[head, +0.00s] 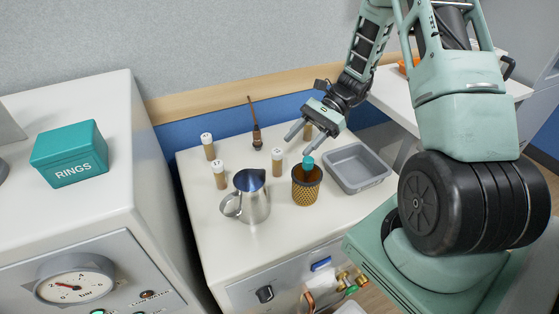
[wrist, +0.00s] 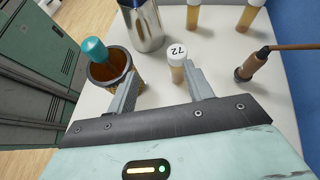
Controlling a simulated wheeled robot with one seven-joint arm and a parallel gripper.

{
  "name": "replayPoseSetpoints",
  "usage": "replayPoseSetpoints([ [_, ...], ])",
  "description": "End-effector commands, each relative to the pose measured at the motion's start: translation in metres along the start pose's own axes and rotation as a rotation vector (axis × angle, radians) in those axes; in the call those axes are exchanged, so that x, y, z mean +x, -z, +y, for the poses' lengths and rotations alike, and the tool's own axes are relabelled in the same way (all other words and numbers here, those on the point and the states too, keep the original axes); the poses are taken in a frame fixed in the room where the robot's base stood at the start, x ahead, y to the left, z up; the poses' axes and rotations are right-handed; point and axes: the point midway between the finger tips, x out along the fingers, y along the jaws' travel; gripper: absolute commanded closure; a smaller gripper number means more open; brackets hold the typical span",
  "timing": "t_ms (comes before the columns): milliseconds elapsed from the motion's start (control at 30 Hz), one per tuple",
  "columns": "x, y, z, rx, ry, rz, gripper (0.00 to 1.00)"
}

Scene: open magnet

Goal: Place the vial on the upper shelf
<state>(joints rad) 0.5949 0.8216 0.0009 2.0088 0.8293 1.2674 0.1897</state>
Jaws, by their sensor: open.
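Several amber vials with white caps stand upright on the white cabinet top. One marked 72 (wrist: 177,58) shows just past my fingertips, nearer the right finger in the wrist view; it also stands in the head view (head: 277,161). Two others (head: 207,147) (head: 219,175) stand further left, and one (head: 308,131) is partly hidden behind my gripper. My gripper (head: 299,145) is open and empty above the cabinet top, fingers slanting down to the left; it also shows in the wrist view (wrist: 162,72). I cannot identify an upper shelf.
A steel pitcher (head: 251,200) and a mesh cup (head: 306,190) holding a teal-topped item (head: 308,163) stand near the vials. A grey tray (head: 357,168) is at right, a dark-handled tool (head: 257,138) behind. A higher cabinet at left carries a teal RINGS box (head: 70,155).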

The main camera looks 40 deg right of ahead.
Motion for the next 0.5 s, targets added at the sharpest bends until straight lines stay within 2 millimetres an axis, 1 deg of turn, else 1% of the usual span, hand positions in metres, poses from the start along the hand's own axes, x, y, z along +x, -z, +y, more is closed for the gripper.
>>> replayPoseSetpoints([
  [33,-0.006,0.013,0.001,0.042,0.04,-0.027,0.49],
  [100,-0.015,0.026,0.001,0.089,0.09,-0.061,0.49],
  [200,-0.023,0.038,0.001,0.13,0.138,-0.094,0.49],
  [267,-0.023,0.04,0.0,0.141,0.15,-0.103,0.49],
  [367,-0.012,0.038,-0.002,0.145,0.152,-0.109,0.49],
  [500,0.013,0.035,-0.005,0.144,0.15,-0.108,0.49],
])
